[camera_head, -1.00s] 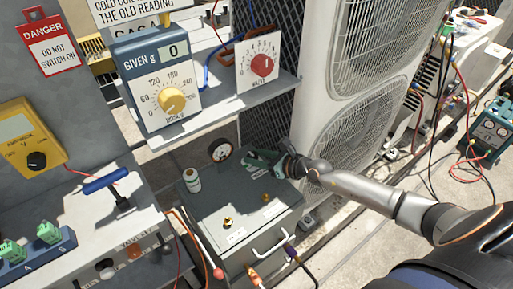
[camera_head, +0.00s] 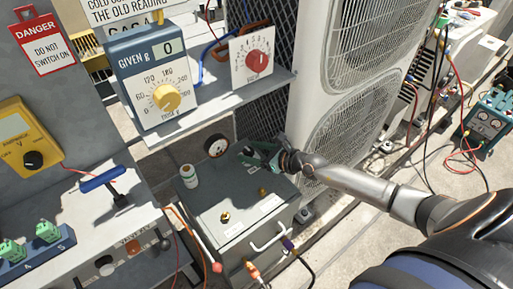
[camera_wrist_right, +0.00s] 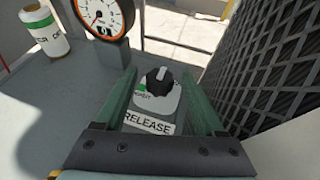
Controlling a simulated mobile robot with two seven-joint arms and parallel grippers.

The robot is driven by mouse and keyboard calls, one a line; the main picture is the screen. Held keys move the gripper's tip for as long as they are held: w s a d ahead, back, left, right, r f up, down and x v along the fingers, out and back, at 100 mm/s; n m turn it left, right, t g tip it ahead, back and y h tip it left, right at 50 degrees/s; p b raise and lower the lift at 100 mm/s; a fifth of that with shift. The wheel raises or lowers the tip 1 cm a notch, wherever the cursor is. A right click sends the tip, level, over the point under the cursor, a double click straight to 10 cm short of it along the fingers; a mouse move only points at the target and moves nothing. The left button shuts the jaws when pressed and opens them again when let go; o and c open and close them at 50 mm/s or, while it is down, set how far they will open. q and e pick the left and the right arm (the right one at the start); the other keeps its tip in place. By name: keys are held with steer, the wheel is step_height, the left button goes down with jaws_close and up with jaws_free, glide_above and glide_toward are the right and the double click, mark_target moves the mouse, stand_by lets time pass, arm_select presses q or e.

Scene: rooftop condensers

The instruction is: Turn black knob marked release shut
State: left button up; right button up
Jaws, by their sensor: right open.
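The black release knob (camera_wrist_right: 159,81) shows in the right wrist view on a pale round base, with a label (camera_wrist_right: 147,122) reading RELEASE in front of it. A green mark lies at the left of its base. My right gripper (camera_wrist_right: 160,85) is open, with one green finger on each side of the knob; I cannot tell whether either finger touches it. In the head view my right gripper (camera_head: 262,157) is over the back right corner of the grey box (camera_head: 215,207) and hides the knob. My left gripper is not in view.
A round gauge (camera_head: 216,146) and a white bottle (camera_head: 188,176) stand left of the gripper. Brass fittings (camera_head: 225,216) rise from the box top. A mesh panel (camera_wrist_right: 265,65) and the white condenser (camera_head: 345,110) are close on the right.

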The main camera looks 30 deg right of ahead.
mark_target(250, 150)
steer(key=p+v, duration=0.1)
steer(key=v, duration=0.3)
steer(key=shift+s+d+r, duration=0.1)
steer(key=shift+s+r, duration=0.05)
steer(key=shift+s, duration=0.05)
steer(key=p+v, duration=0.1)
steer(key=v, duration=0.5)
steer(key=shift+s+d, duration=0.15)
steer(key=shift+s, duration=0.05)
steer(key=shift+s+d+r, duration=0.2)
steer(key=shift+s+r, duration=0.2)
steer(key=shift+s, duration=0.15)
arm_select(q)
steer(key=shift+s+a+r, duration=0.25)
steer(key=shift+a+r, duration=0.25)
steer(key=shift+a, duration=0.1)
